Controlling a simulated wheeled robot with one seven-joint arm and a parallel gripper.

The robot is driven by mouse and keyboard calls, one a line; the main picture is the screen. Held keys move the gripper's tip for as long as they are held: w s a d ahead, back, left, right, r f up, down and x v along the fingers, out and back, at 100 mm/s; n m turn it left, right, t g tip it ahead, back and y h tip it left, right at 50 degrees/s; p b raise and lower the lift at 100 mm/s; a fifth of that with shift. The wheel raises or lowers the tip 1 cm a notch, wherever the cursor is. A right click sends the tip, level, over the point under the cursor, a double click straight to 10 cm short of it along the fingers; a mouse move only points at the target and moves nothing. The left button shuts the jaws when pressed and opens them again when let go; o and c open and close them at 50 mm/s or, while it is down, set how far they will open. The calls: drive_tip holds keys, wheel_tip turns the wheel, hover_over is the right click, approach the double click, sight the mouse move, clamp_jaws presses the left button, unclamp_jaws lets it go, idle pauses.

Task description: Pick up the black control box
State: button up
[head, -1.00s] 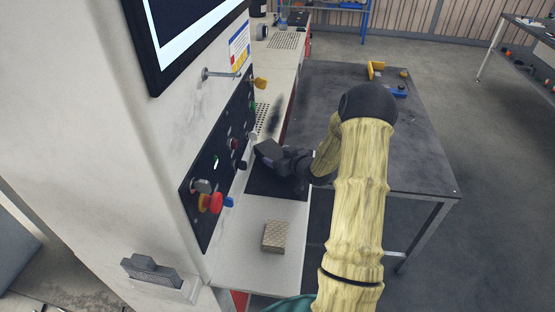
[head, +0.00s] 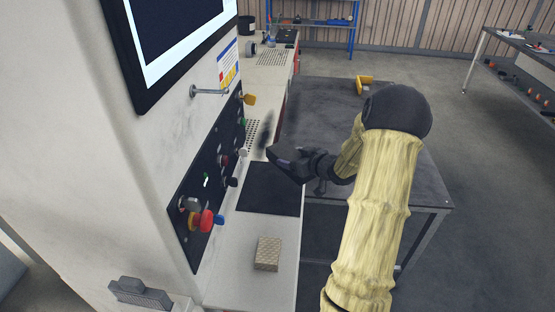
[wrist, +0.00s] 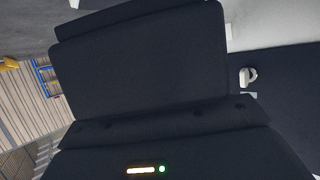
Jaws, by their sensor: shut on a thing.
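My gripper (head: 304,163) is above the ledge beside the wall panel, at the end of my arm in the head view. It is shut on the black control box (head: 284,158), a small dark block tilted off the ledge. In the wrist view the black control box (wrist: 140,62) fills the upper middle, close to the camera. The fingertips cannot be made out against the dark box.
A black mat (head: 268,190) lies on the pale ledge, with a tan patterned block (head: 268,254) nearer me. The control panel (head: 208,180) with knobs and a red button stands close on the left. A dark table (head: 330,105) stands behind my arm.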

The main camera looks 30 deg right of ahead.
drive_tip(key=s+d, duration=0.7)
drive_tip(key=d, duration=0.3)
drive_tip(key=shift+w, duration=0.1)
